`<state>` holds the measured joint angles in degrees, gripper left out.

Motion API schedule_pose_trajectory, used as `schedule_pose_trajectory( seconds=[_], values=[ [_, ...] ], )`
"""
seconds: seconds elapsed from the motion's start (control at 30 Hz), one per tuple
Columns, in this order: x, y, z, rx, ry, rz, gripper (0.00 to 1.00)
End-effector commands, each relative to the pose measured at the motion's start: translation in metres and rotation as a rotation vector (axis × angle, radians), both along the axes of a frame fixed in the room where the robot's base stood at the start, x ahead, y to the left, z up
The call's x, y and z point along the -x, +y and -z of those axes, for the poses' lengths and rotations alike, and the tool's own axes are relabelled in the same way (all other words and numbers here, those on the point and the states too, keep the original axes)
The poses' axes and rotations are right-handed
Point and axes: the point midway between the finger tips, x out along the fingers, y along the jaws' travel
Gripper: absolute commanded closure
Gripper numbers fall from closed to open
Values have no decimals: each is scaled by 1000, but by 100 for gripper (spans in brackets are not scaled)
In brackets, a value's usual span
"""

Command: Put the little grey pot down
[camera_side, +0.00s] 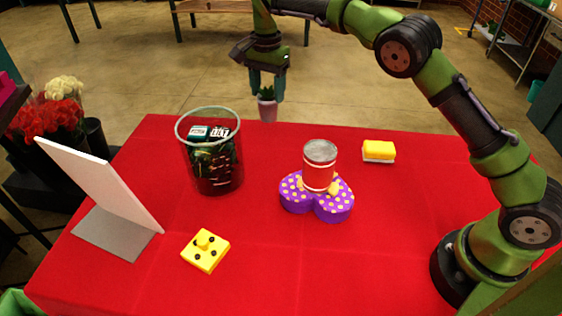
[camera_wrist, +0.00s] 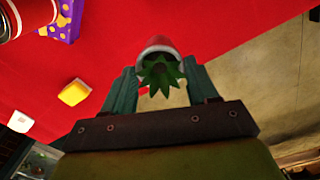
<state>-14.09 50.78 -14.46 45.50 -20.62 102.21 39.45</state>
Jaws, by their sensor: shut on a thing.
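The little grey pot (camera_side: 268,108) has a green plant standing in it and hangs upright in the air near the table's back edge. My gripper (camera_side: 267,95) is shut on it, with one finger on each side. In the wrist view the pot (camera_wrist: 158,47) shows its rim and spiky green leaves between the fingers of my gripper (camera_wrist: 160,75). The pot's underside is hidden in the wrist view.
The red table (camera_side: 370,230) carries a glass bin (camera_side: 213,175) with boxes, a purple dotted box (camera_side: 330,207) with a can (camera_side: 319,165) on it, a yellow-white sponge (camera_side: 379,151), a yellow block (camera_side: 205,251) and a white panel (camera_side: 100,195).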

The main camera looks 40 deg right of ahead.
Motion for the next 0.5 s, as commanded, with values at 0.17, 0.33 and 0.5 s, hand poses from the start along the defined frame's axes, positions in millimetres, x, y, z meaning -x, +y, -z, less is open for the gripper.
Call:
schedule_pose_trajectory(
  seconds=[0.17,0.33,0.5],
  values=[
    [-1,-1,31,0,3,4,100],
    [-1,-1,55,0,0,3,100],
    [-1,-1,74,-1,0,3,100]
  ],
)
